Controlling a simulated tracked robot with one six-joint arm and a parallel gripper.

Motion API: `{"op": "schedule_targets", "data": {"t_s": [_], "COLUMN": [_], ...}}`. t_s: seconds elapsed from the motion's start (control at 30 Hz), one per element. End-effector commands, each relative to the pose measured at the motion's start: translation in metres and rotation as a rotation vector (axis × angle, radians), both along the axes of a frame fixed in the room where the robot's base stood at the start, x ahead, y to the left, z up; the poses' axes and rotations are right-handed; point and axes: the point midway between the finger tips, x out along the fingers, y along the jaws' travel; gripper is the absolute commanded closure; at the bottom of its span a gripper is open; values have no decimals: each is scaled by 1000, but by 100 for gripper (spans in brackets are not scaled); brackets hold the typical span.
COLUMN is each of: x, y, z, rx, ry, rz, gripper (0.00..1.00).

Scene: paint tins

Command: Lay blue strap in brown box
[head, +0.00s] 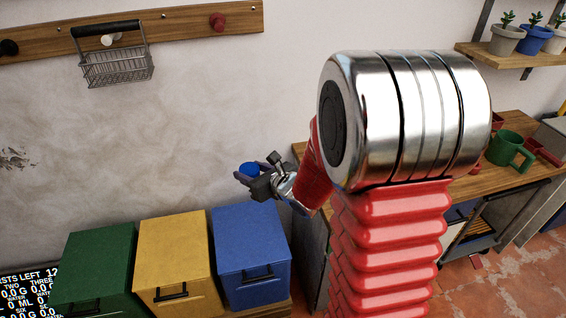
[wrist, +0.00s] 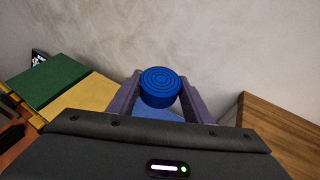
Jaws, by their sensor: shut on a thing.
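My gripper (wrist: 158,95) is shut on a round blue rolled thing with rings on its face, which looks like the blue strap (wrist: 160,87) coiled up. In the head view the blue strap (head: 250,169) shows small between the fingers of my gripper (head: 247,177), held in the air above the blue bin. My red arm and its metal joint fill the middle of the head view. I see no brown box in either view.
Green (head: 95,265), yellow (head: 172,250) and blue (head: 250,250) lidded bins stand in a row below. A wire basket (head: 115,68) hangs from a wooden peg rail (head: 170,20). A wooden bench (head: 525,150) at the right carries a green mug (head: 505,146).

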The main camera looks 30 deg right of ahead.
Motion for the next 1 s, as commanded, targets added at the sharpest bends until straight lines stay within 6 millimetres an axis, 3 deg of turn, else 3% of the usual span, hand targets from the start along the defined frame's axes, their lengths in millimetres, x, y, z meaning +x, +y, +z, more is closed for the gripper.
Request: {"op": "schedule_targets", "data": {"t_s": [0.03,0.1,0.3,1.0], "x": [-2,-5,-11,-11], "y": [19,38,66,72], "z": [1,1,0,1], "rx": [0,0,-1,-2], "ry": [1,3,6,6], "rz": [25,48,84,92], "gripper": [78,78,78,78]}}
